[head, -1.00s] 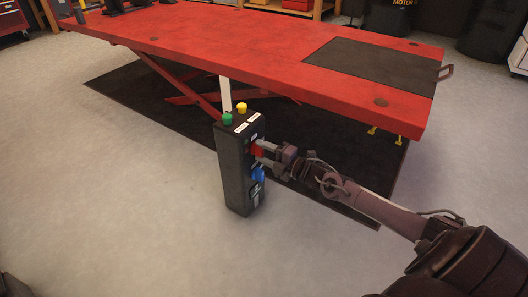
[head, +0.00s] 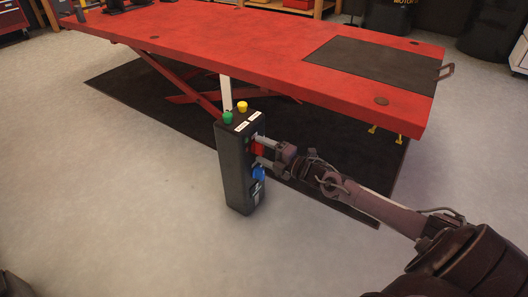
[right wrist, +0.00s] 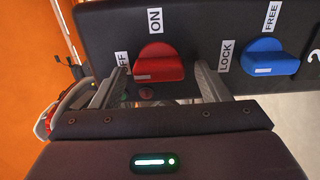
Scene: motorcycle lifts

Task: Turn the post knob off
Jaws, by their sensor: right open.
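The red knob (head: 256,149) is on the side of a black control post (head: 234,180). In the right wrist view the red knob (right wrist: 158,66) has an ON label above it and a partly hidden OFF label at its left. I cannot tell for sure which label it points to. My right gripper (head: 259,150) is open at the post, one finger on each side of the red knob. The wrist view shows the fingers (right wrist: 161,76) spread, with gaps to the knob. My left gripper is not in view.
A blue knob (right wrist: 270,58) with LOCK and FREE labels sits close beside the right finger in the wrist view. Green (head: 228,117) and yellow (head: 243,107) buttons top the post. The red lift table (head: 230,45) stands behind. Floor to the left is clear.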

